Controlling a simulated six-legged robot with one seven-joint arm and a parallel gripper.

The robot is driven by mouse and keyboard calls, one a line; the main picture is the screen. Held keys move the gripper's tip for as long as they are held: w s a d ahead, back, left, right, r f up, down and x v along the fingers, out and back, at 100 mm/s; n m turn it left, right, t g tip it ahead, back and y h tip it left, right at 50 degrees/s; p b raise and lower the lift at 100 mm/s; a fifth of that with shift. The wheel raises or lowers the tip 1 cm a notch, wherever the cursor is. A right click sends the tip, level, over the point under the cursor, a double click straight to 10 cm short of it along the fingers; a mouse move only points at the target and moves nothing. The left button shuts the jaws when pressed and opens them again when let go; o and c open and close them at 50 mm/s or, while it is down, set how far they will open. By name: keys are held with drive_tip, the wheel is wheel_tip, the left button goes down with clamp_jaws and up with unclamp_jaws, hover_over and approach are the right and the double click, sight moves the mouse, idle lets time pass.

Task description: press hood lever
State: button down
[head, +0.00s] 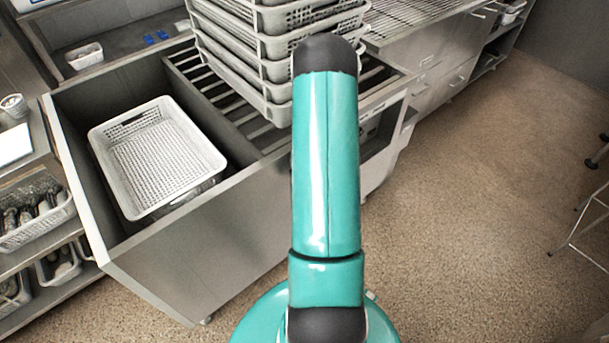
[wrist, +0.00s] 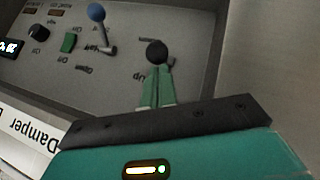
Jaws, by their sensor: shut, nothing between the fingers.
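A grey control panel (wrist: 120,52) fills the upper part of the wrist view, with its labels upside down. It carries a lever with a blue ball (wrist: 97,12) on a metal stem and a lever with a black ball (wrist: 157,52). I cannot tell from the labels which one is the hood lever. My gripper (wrist: 156,70) is shut and empty. Its green fingertips overlap the lower side of the black ball in the picture; whether they touch it I cannot tell. The stem of that lever is mostly hidden. In the head view my arm hides the gripper.
In the head view, stacked perforated baskets (head: 270,45) stand behind my arm. A white basket (head: 205,150) sits in the sink at left.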

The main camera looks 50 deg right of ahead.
drive_tip(key=shift+s+f, duration=0.1)
drive_tip(key=shift+s+f+t, duration=0.1)
drive_tip(key=shift+f+t, duration=0.05)
drive_tip(key=shift+t, duration=0.25)
drive_tip(key=shift+s+a+f+h, duration=0.1)
drive_tip(key=shift+s+f+h, duration=0.1)
drive_tip(key=shift+h, duration=0.1)
drive_tip(key=f+t, duration=0.2)
drive_tip(key=s+f+m+t+h, duration=0.1)
drive_tip(key=f+t, duration=0.1)
drive_tip(key=shift+s+a+f, duration=0.15)
drive_tip(key=shift+s+a, duration=0.05)
drive_tip(key=shift+r, duration=0.85)
